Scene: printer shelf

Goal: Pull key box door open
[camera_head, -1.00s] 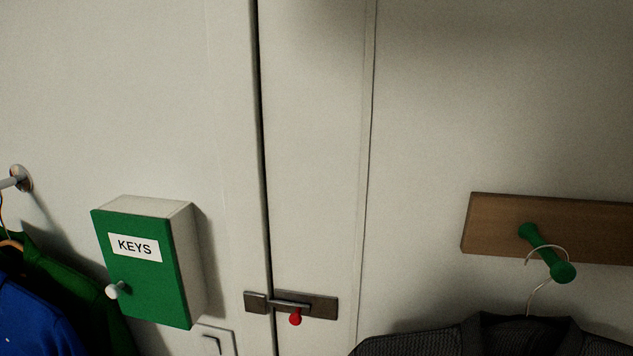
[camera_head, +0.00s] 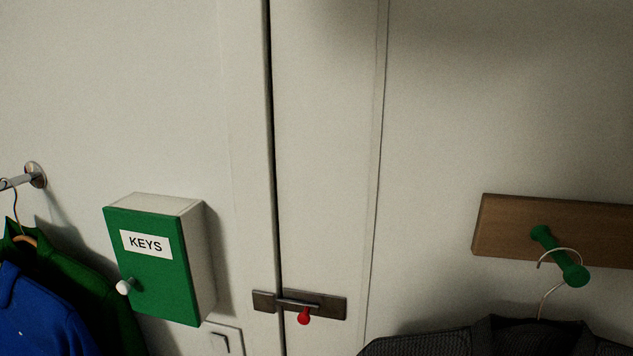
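The key box (camera_head: 205,255) is a white box on the wall at the lower left of the head view. Its green door (camera_head: 165,290) faces me and is shut. The door carries a white label (camera_head: 146,244) reading KEYS. A small white round knob (camera_head: 124,287) stands out from the door's lower left side. Neither of my grippers shows in the view, so nothing of mine is seen touching the box.
Blue and green clothes (camera_head: 42,312) hang from a metal rail (camera_head: 22,180) left of the box. Right of it, a dark latch (camera_head: 327,305) with a red knob (camera_head: 304,316) crosses a door gap. A dark garment (camera_head: 480,340) hangs from a green peg (camera_head: 560,256) on a wooden board (camera_head: 500,228).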

